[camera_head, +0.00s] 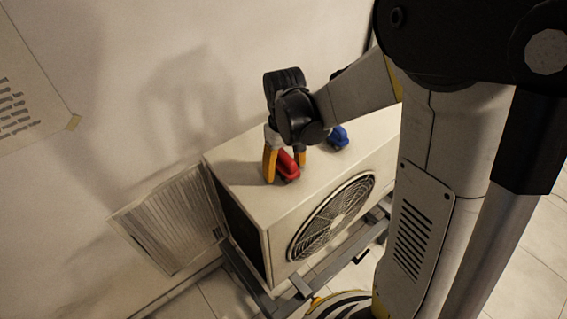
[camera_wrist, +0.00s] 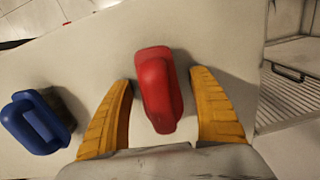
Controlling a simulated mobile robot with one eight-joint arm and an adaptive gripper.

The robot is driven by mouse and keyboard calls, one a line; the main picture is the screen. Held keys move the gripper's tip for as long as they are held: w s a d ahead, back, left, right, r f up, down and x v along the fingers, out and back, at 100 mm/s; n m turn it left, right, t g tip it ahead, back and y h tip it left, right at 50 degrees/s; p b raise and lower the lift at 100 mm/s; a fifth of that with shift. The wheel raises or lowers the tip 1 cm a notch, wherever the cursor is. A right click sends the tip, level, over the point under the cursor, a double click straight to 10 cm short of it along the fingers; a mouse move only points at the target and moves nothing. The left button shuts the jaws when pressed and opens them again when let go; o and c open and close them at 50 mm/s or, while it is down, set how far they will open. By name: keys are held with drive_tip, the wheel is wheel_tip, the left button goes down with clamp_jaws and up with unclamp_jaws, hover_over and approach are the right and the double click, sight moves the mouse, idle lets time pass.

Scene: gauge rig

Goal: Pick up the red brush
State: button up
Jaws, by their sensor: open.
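The red brush (camera_head: 287,166) lies on top of a white fan unit (camera_head: 238,175), near its left end. In the wrist view the red brush (camera_wrist: 157,90) sits between the two yellow fingers of my gripper (camera_wrist: 165,110). The fingers stand apart, with a gap on each side of the brush. In the head view my gripper (camera_head: 285,162) points down over the unit, with its fingers around the brush. My wrist hides part of the brush's surroundings there.
A blue brush (camera_head: 338,137) lies on the same top, and in the wrist view it is at the left (camera_wrist: 38,122). A grille panel (camera_head: 172,222) leans at the unit's left end by the wall. The top between the brushes is clear.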

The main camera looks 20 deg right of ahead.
sight(285, 155)
drive_tip(key=shift+c, duration=0.6)
drive_tip(key=c, duration=1.3)
drive_tip(key=shift+r, duration=0.15)
wheel_tip(285, 155, up, 4)
drive_tip(key=shift+r+p, duration=0.15)
drive_tip(key=shift+p, duration=0.4)
drive_tip(key=s+d+r, duration=0.2)
drive_tip(key=s, duration=0.1)
drive_tip(key=s+d+r+p, duration=0.1)
drive_tip(key=s+d+r, duration=0.1)
drive_tip(key=s+d, duration=0.1)
drive_tip(key=s+d+r, duration=0.2)
drive_tip(key=s, duration=0.1)
drive_tip(key=shift+d+r+p, duration=0.2)
drive_tip(key=shift+r+p, duration=0.05)
drive_tip(key=shift+p, duration=0.15)
